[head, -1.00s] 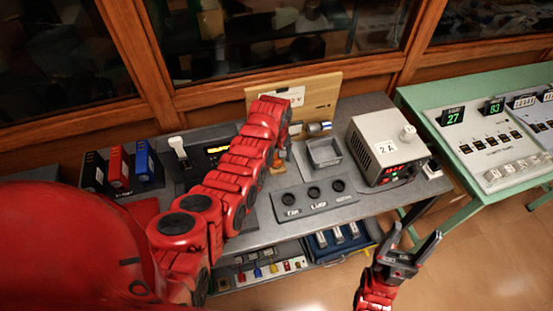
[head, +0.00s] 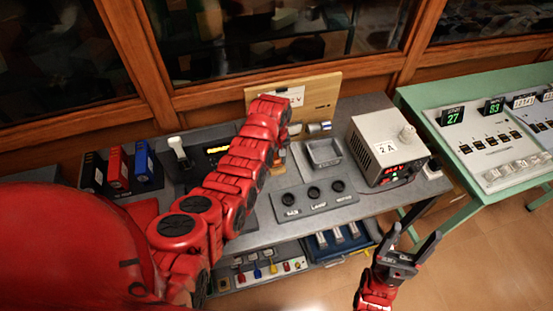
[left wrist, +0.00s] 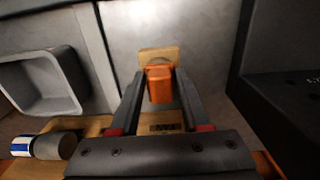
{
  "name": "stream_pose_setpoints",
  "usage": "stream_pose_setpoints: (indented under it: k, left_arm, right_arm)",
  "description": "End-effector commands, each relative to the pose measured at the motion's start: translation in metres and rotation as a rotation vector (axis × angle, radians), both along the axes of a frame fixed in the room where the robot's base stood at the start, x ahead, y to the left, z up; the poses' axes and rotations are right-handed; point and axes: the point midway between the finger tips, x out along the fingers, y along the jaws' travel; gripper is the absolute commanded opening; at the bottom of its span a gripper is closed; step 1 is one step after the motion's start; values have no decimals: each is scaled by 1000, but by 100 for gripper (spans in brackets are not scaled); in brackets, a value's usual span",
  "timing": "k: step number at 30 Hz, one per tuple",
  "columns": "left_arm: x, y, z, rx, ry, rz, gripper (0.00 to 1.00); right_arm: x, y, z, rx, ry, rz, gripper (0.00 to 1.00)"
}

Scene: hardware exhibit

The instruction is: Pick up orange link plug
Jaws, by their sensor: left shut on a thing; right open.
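The orange link plug (left wrist: 159,84) shows as a small orange block between the fingers of my left gripper (left wrist: 158,80) in the left wrist view. The gripper is shut on it. A pale wooden piece (left wrist: 158,53) is just beyond the plug; whether they touch is unclear. In the head view my left gripper (head: 277,158) is above the grey bench, left of the grey tray, mostly hidden by my red arm. My right gripper (head: 416,236) is open and empty, in front of the bench's right end.
The grey tray (head: 323,153) and a blue-white cylinder (head: 318,127) are right of my left gripper. A power supply (head: 388,150) stands further right. A panel with three round sockets (head: 314,198) lies in front. A wooden board (head: 322,98) stands behind. A green table (head: 480,130) is at right.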

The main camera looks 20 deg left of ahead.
Motion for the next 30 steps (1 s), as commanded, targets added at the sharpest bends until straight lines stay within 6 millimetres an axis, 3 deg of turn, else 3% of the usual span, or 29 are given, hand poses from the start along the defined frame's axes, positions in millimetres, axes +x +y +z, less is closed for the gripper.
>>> stream_pose_setpoints:
  k: [9, 15, 17, 21, 30]
  left_arm:
    - [2, -1, 27, 0, -9, -1, 0]
    - [-22, -21, 32, -2, -4, -1, 0]
    - [-34, -31, 45, -3, 1, -2, 0]
    - [-60, -53, 46, -5, 0, -1, 0]
    - [-107, -94, 45, -3, -1, -1, 0]
  right_arm:
    - [0, 0, -26, 0, 0, 0, 71]
    - [0, 0, -27, 0, 0, 0, 71]
    - [0, 0, 2, 0, 0, 0, 71]
    - [0, 0, 26, 0, 0, 0, 71]
    - [0, 0, 45, 0, 0, 0, 71]
